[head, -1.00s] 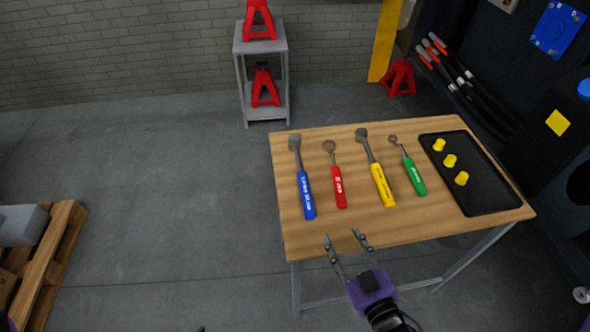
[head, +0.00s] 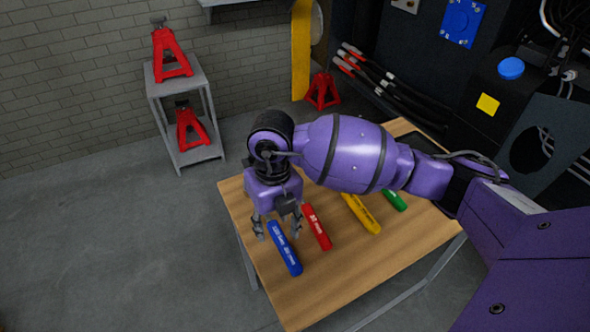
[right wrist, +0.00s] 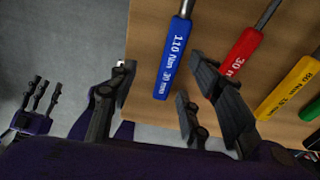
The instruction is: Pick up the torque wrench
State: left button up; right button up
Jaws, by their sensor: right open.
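Several wrench-like tools lie side by side on the wooden table (head: 300,300), with blue (head: 284,248), red (head: 317,228), yellow (head: 361,213) and green (head: 395,200) handles. The pictures do not settle which one the task means. My right gripper (head: 277,228) is open and empty above the blue handle, pointing down. In the right wrist view the blue handle (right wrist: 174,58), printed "110 Nm 30 mm", appears between the right fingers (right wrist: 163,78). My arm hides the tools' metal heads in the head view. My left gripper (right wrist: 40,100) shows off the table's edge, fingers apart.
The red handle (right wrist: 242,52) lies close beside the right fingers. A black tray (head: 428,142) at the table's back right is mostly hidden by my arm. A grey stand (head: 184,115) with red jack stands (head: 171,55) is at the left. The table's front is bare.

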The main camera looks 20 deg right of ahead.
aim_at(280, 236)
jog(key=shift+w+d+r, duration=0.25)
jog(key=shift+w+d, duration=0.15)
jog(key=shift+w, duration=0.1)
jog(key=shift+d+f, duration=0.1)
jog(key=shift+f, duration=0.25)
notch_tip(280, 236, down, 2)
jog(key=shift+f, duration=0.1)
notch_tip(280, 236, down, 4)
jog(key=shift+d+f, duration=0.15)
jog(key=shift+f, duration=0.1)
jog(key=shift+w+r, duration=0.1)
grip_shut()
